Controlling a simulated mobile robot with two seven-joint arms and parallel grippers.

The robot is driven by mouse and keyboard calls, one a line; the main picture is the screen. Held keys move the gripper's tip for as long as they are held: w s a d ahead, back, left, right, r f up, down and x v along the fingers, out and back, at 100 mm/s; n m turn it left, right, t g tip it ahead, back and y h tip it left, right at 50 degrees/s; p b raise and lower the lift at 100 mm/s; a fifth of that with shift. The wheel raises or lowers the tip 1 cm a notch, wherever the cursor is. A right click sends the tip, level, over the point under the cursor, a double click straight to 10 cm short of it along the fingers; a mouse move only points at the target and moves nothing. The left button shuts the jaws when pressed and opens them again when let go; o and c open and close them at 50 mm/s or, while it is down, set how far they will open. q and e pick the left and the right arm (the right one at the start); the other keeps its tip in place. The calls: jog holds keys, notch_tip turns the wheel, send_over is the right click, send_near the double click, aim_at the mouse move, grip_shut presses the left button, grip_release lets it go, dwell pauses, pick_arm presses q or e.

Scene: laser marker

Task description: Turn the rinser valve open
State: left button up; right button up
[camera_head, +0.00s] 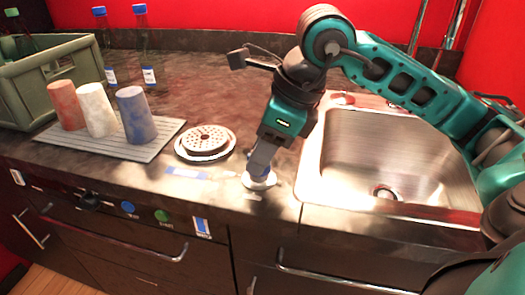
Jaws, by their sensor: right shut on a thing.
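The rinser (206,142), a round pale disc with a perforated top, sits on the dark counter left of the sink. The rinser valve (258,182) appears to be the small fitting with a round pale base to its right, near the counter's front edge. My right gripper (259,172) points down onto it from above and is shut on it. The fingers hide most of the valve, so I cannot tell its turn angle. My left gripper is not in view.
Three cups, red, white (97,110) and blue (135,115), stand upside down on a grey ribbed mat (155,148). A green crate (42,85) and clear bottles (145,50) are behind. A steel sink (400,150) lies right, under my right arm.

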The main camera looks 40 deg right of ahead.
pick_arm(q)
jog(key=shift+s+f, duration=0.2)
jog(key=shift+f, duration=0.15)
pick_arm(e)
jog(key=shift+m, duration=0.4)
jog(key=o, duration=1)
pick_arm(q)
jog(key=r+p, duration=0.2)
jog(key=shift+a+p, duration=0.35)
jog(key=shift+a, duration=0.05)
pick_arm(e)
jog(key=v, duration=1.3)
jog(key=shift+a, duration=0.15)
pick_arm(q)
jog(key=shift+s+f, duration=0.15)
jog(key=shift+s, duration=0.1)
pick_arm(e)
jog(key=shift+s, duration=0.1)
